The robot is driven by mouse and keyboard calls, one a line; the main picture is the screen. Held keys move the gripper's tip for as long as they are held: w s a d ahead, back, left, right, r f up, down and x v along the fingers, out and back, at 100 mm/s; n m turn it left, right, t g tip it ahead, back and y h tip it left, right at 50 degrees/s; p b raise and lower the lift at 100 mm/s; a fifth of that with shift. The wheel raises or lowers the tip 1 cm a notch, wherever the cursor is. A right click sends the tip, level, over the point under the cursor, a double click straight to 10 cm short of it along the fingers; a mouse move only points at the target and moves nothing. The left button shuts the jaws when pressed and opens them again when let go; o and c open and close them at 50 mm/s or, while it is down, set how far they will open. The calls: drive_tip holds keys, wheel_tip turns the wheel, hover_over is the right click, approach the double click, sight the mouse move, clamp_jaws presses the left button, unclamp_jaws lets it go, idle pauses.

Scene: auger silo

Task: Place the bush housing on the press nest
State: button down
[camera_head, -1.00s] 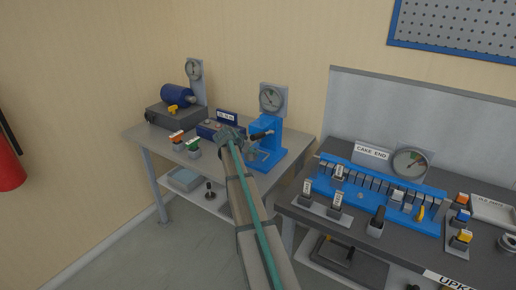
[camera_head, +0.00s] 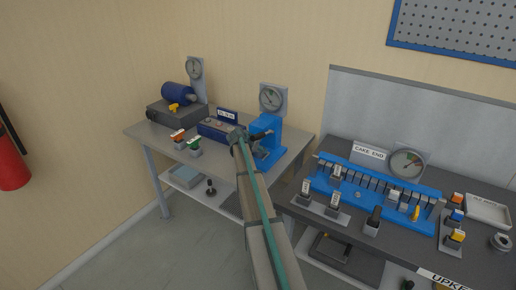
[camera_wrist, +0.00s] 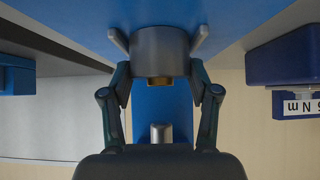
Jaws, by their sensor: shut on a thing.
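The bush housing (camera_wrist: 160,52) is a grey cylinder with a brass-coloured ring at its end nearer the ram. My gripper (camera_wrist: 160,72) is shut on it, one finger on each side. In the upside-down wrist view, the housing is at the blue press base (camera_wrist: 75,18), between two slanted grey guides (camera_wrist: 203,35) of the nest. I cannot tell whether it is fully seated. The press ram (camera_wrist: 161,133) is a silver cylinder in line with the housing, with a gap between. In the head view my gripper (camera_head: 240,136) is beside the blue press (camera_head: 267,138); the arm hides the housing.
A dial gauge (camera_head: 271,98) stands behind the press, and a dark blue labelled box (camera_head: 215,130) beside it. Orange and green tagged blocks (camera_head: 194,145) sit on the grey bench. A blue motor (camera_head: 178,95) is at the back left. A second bench (camera_head: 330,232) stands right.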

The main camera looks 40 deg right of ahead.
drive_tip(key=shift+c, duration=1.3)
unclamp_jaws()
drive_tip(key=shift+a+r, duration=0.1)
drive_tip(key=shift+r, duration=0.05)
drive_tip(key=b+v, duration=0.3)
drive_tip(key=v, duration=0.8)
drive_tip(key=shift+s+a+r+b, duration=0.15)
drive_tip(key=shift+a+r+b, duration=0.05)
drive_tip(key=shift+a+b, duration=0.1)
